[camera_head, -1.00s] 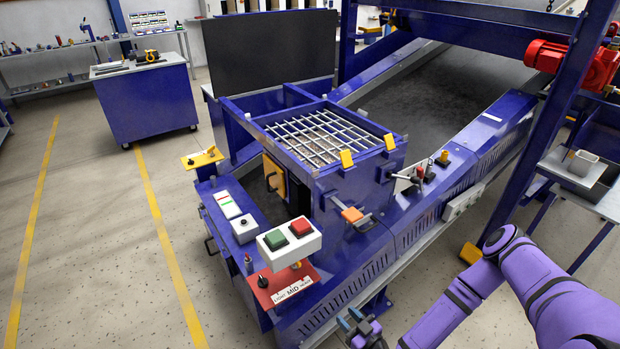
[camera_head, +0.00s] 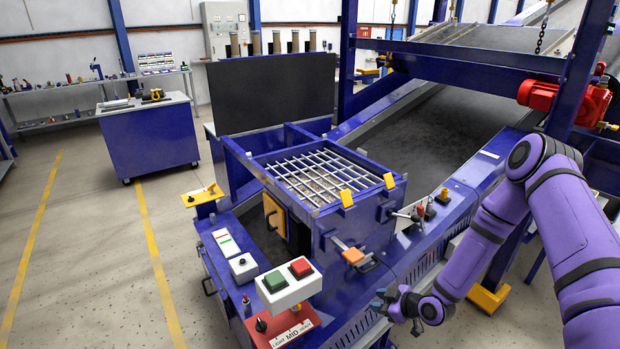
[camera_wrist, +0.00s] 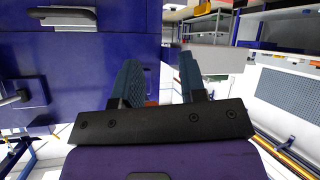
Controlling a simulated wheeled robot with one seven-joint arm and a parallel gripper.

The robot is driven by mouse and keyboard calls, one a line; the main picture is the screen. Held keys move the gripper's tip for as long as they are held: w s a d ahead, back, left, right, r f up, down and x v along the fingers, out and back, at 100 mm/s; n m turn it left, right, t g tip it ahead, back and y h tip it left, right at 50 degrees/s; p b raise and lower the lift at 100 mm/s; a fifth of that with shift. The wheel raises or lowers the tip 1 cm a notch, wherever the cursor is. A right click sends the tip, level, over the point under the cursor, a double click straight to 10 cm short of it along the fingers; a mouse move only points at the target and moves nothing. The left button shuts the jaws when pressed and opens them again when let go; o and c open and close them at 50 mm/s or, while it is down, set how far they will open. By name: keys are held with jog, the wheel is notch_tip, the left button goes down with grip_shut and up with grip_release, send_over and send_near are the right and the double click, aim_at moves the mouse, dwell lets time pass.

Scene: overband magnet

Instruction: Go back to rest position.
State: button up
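My purple arm (camera_head: 497,240) reaches in from the right of the head view, bent at the elbow. My gripper (camera_head: 380,302) is low in that view, beside the front side of the blue machine (camera_head: 375,225). In the wrist view my gripper (camera_wrist: 160,68) has its two dark blue fingers apart, with a gap between them and nothing held. A small orange patch shows low between the fingers; I cannot tell what it is.
A box with green and red buttons (camera_head: 289,283) and a red selector plate (camera_head: 287,327) stand left of my gripper. An orange-handled latch (camera_head: 352,256) is just above it. A red motor (camera_head: 566,93) is at the right.

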jog(key=w+d+r+g+h, duration=0.15)
jog(key=d+r, duration=0.25)
jog(key=r, duration=0.5)
jog(key=w+d+r+t+h, duration=0.1)
jog(key=w+d+r+h, duration=0.2)
jog(key=r, duration=0.5)
jog(key=s+d+r+m+h, duration=0.2)
jog(key=r, duration=0.7)
jog(key=s+d+r+m+h, duration=0.2)
jog(key=s+r, duration=0.1)
jog(key=r, duration=0.7)
jog(key=s+r+m+g+h, duration=0.15)
jog(key=s+r+m, duration=0.35)
jog(key=s+r, duration=0.85)
jog(key=s+a+r+m+y, duration=0.1)
jog(key=s+r+m, duration=0.2)
jog(key=s, duration=1.3)
notch_tip(320, 180, up, 3)
jog(key=shift+s+a+r, duration=0.1)
jog(key=shift+s+a, duration=0.1)
